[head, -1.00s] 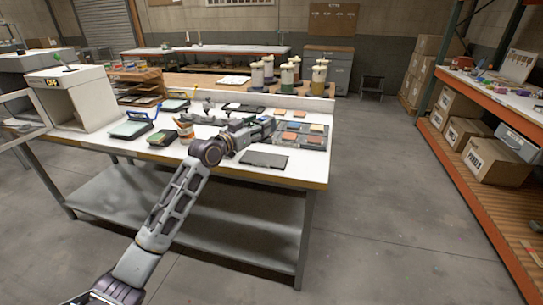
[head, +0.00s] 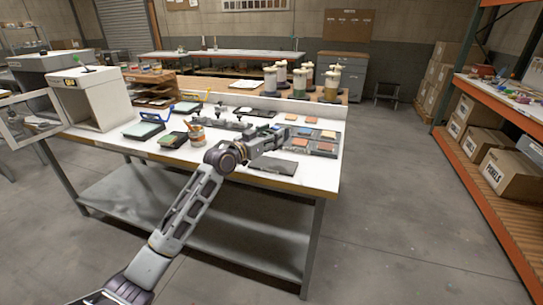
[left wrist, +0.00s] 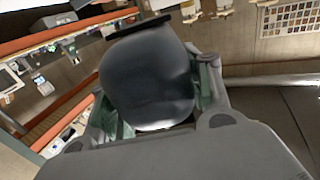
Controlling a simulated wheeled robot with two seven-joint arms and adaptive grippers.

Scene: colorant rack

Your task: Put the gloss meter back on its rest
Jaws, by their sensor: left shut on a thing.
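My left gripper (head: 275,139) is over the right half of the white-topped table, level with a group of coloured panels. It is shut on a dark grey, rounded body, which I take to be the gloss meter (left wrist: 148,75). In the left wrist view it sits between the green-padded fingers of the gripper (left wrist: 158,98), with a thin black edge at its top. A dark flat plate (head: 274,166) lies near the table's front edge, just below the gripper in the picture; I cannot tell whether it is the rest. My right gripper is out of view.
Coloured panels in a dark tray (head: 324,147) lie right of the gripper. A white light booth (head: 98,97) fills the table's left end. Several capped containers (head: 331,84) stand behind.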

